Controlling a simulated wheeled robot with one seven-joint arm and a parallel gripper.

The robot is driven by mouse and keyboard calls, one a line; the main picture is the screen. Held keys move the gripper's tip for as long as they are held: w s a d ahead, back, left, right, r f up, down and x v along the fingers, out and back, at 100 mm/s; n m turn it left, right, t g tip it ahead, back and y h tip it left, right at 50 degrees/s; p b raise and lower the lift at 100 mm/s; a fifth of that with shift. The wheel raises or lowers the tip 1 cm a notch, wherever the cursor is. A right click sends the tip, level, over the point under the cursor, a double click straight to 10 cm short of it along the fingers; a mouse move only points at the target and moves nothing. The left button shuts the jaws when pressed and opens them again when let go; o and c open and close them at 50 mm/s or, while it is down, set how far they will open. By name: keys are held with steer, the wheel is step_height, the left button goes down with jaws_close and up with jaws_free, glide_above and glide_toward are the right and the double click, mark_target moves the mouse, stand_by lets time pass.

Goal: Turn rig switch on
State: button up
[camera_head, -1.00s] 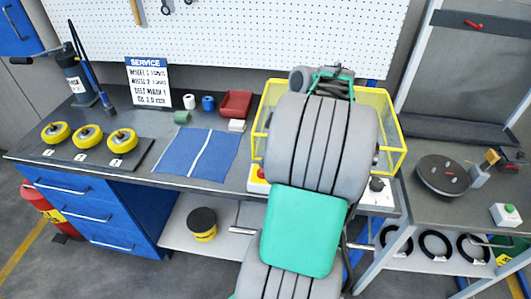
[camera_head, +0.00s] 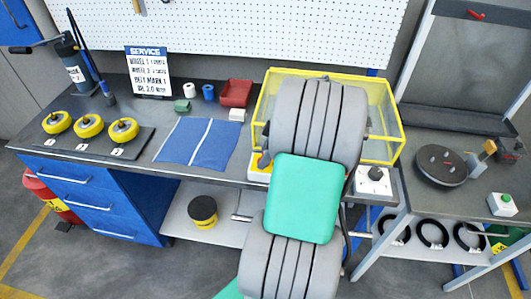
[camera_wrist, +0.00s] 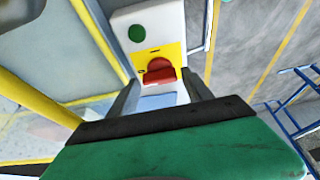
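A white switch box with a green button (camera_wrist: 137,33) and a red switch (camera_wrist: 159,72) on a yellow plate shows in the wrist view. My gripper (camera_wrist: 160,78) is open there, with one dark finger on each side of the box's near end. The red switch appears between the fingertips; I cannot tell whether anything touches. My arm hides the rest and my gripper there.
The yellow-framed clear guard (camera_head: 385,110) stands around the rig on the bench. A white box with a black knob (camera_head: 375,175) sits at its right front. A blue mat (camera_head: 180,145) and wheels (camera_head: 90,125) lie left. A side table holds a round dark plate (camera_head: 440,165).

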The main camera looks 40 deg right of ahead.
steer(key=c, duration=1.1)
